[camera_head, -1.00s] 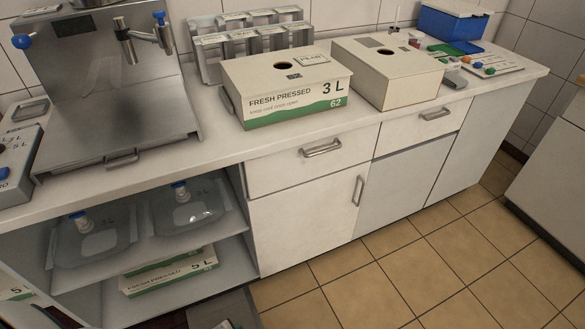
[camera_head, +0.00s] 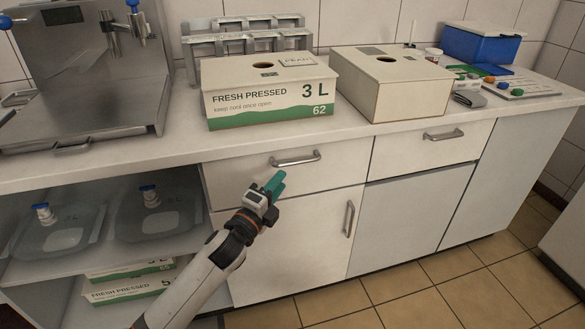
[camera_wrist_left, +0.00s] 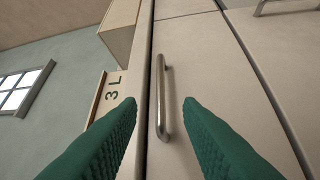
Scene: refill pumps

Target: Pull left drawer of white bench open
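The left drawer (camera_head: 235,178) of the white bench is shut, its front flush with the bench. Its metal bar handle (camera_head: 295,158) also shows in the left wrist view (camera_wrist_left: 161,95), upright in that turned picture. My left gripper (camera_head: 275,183) is in front of this drawer, just below and left of the handle in the head view. In the left wrist view its two green fingers (camera_wrist_left: 162,115) are open, one on each side of the handle in the picture. Nothing is held, and the handle appears ahead of the fingertips. My right gripper is not in view.
A juice box (camera_head: 270,92) and a plain box (camera_head: 390,83) stand on the worktop (camera_head: 180,147) above. The right drawer (camera_head: 425,152) is shut. A cupboard door with a handle (camera_head: 349,218) is below the left drawer. An open shelf is at left.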

